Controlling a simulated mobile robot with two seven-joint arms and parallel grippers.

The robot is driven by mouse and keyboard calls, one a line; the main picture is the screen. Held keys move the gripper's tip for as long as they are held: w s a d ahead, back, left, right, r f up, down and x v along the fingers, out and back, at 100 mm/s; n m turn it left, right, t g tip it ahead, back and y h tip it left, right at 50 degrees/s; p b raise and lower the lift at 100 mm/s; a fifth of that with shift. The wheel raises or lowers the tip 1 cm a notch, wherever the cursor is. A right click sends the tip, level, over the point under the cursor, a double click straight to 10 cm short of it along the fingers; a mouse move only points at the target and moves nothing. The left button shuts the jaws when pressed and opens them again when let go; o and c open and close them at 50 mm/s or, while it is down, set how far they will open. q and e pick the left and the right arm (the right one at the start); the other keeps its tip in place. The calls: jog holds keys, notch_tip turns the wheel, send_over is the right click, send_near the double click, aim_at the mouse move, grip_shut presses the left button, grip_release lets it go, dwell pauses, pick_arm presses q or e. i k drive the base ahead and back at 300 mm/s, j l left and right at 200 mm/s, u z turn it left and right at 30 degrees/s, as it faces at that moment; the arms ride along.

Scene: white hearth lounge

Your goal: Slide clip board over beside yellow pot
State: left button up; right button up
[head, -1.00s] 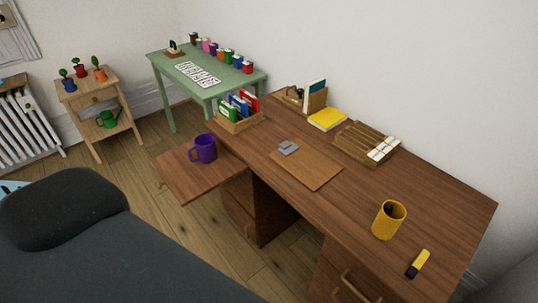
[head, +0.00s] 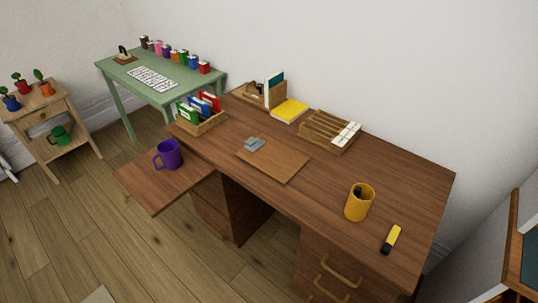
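The clip board (head: 274,164) is a brown board with a grey metal clip (head: 254,144) at its left end. It lies flat on the brown wooden desk (head: 330,196), near the front edge and left of the middle. The yellow pot (head: 359,204) stands upright on the desk to the right, with something dark inside it. A stretch of bare desk lies between the clip board and the pot. Neither of my grippers shows in the head view.
A yellow and black marker (head: 391,239) lies right of the pot. Behind the clip board are a wooden sorter (head: 328,134) and a yellow book (head: 290,110). A file box (head: 202,124) stands left, and a purple mug (head: 168,154) is on the pull-out leaf (head: 150,187).

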aim_at(281, 161)
jog(key=i+j+z, duration=0.2)
jog(key=i+j, duration=0.15)
jog(key=j, duration=0.3)
jog(key=i+j+z, duration=0.1)
jog(key=j, duration=0.25)
jog(key=i+j+z, duration=0.1)
jog(key=i+j, duration=0.15)
jog(key=j, duration=0.1)
